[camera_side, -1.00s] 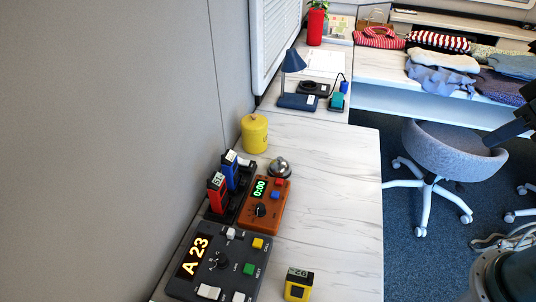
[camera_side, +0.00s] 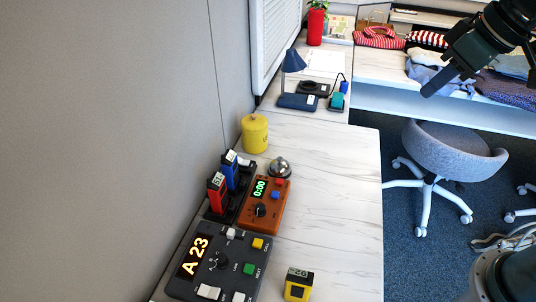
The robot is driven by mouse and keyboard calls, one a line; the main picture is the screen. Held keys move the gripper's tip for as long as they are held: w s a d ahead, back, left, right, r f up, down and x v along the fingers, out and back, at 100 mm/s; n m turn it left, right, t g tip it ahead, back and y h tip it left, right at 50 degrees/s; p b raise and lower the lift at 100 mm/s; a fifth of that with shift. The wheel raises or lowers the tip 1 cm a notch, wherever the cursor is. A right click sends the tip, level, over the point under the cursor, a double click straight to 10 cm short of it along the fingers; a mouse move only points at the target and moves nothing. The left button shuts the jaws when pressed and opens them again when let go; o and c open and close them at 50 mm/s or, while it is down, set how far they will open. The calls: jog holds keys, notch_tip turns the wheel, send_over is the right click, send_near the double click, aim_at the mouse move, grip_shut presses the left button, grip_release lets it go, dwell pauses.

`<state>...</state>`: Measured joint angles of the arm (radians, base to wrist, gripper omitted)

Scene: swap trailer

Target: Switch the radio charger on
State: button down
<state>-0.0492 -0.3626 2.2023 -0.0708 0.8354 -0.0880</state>
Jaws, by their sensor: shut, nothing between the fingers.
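The radio charger (camera_side: 217,218) is a black stand near the wall on the white marbled counter. A red radio (camera_side: 217,195) and a blue radio (camera_side: 231,172) stand upright in it. A small red part shows at its far right end, too small to make out. A yellow and black radio-like unit (camera_side: 297,286) stands apart at the counter's front. My gripper (camera_side: 431,93) is high at the upper right, far from the charger. Its fingers look closed together with nothing in them.
An orange timer box (camera_side: 264,205) stands right beside the charger, with a dark "A 23" panel (camera_side: 232,262) in front. A silver bell (camera_side: 279,168) and a yellow canister (camera_side: 254,134) stand behind. The counter's right half is clear. A grey chair (camera_side: 445,150) is to the right.

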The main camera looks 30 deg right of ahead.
jog(key=w+a+n, duration=0.2)
jog(key=w+a, duration=0.1)
jog(key=w, duration=0.7)
jog(key=n+g+y, duration=0.2)
jog(key=n+y, duration=0.1)
jog(key=n, duration=0.2)
send_over(242, 161)
jog(key=s+d, duration=0.4)
notch_tip(242, 161, down, 22)
jog(key=shift+a+r, duration=0.15)
jog(key=x, duration=1.3)
jog(key=shift+w+f, duration=0.1)
jog(key=shift+f, duration=0.4)
